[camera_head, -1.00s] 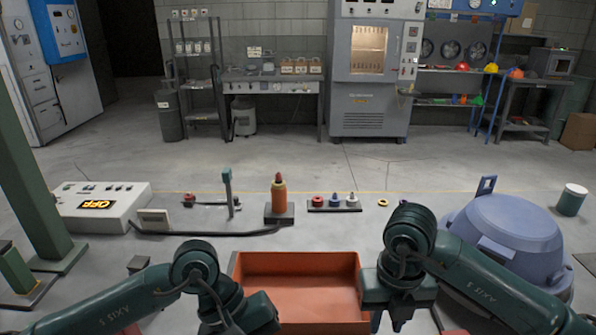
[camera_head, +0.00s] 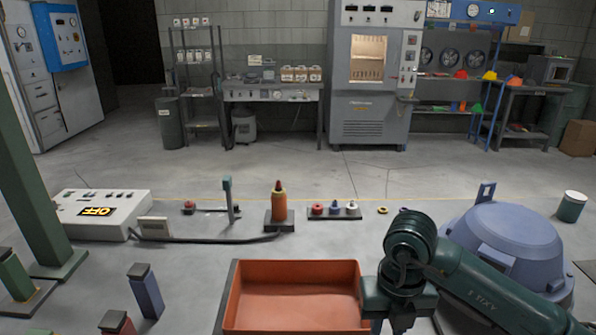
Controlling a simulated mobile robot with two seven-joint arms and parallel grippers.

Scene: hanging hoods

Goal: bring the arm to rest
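My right arm comes in from the right, and its wrist hangs over the right edge of the orange tray (camera_head: 296,267). My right gripper (camera_head: 398,322) points down at the bottom of the view; its fingertips are cut off or too dark to read. My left arm and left gripper are out of view. The part of the orange tray in view looks empty. No held object shows.
A control box (camera_head: 98,215) reading OFF is at the left. An orange bottle (camera_head: 279,205) stands behind the tray. Blue (camera_head: 147,292) and green (camera_head: 14,274) posts stand front left.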

